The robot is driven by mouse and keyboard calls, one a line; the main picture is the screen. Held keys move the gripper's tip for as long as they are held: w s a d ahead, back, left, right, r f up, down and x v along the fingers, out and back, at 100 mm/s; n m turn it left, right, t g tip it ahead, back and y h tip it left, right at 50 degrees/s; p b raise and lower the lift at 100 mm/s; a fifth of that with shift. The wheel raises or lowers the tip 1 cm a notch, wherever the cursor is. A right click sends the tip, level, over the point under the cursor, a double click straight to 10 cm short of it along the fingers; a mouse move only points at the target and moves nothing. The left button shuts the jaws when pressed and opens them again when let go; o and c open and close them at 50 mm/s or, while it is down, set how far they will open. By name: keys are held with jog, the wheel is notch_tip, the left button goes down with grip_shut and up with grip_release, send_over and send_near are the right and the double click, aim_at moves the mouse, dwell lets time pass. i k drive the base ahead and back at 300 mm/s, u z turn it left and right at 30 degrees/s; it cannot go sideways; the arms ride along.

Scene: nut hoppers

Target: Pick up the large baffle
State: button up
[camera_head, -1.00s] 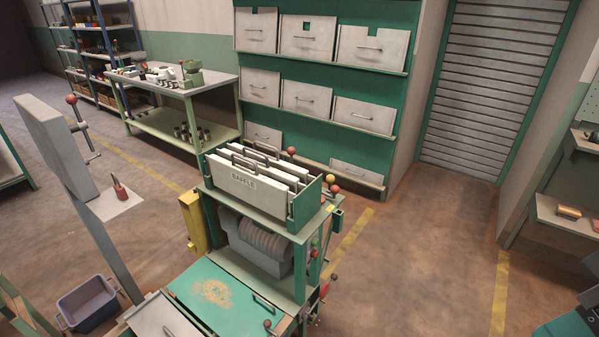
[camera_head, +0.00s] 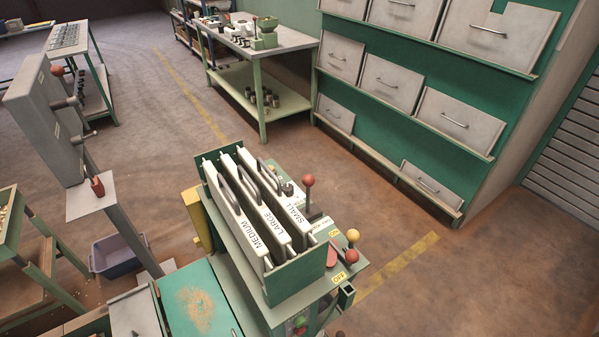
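The large baffle (camera_head: 264,204) is a white upright plate marked LARGE with a dark bar handle on its top edge. It stands in the green rack (camera_head: 297,277) on top of the machine, between the baffle marked MEDIUM (camera_head: 241,224) on its left and the baffle marked SMALL (camera_head: 281,205) on its right. Each has a dark handle on top. The lower parts of the plates are hidden by the rack and each other. My gripper is not in view.
Lever knobs, red (camera_head: 308,181) and yellow (camera_head: 353,235), stand right of the rack. A grey post panel (camera_head: 45,120) stands left, with a purple-grey bin (camera_head: 119,256) below. The floor right of the machine is clear.

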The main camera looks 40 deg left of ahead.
aim_at(247, 193)
jog(key=i, duration=3.25)
jog(key=u, duration=2.7)
jog(key=i, duration=2.2)
jog(key=u, duration=3.25)
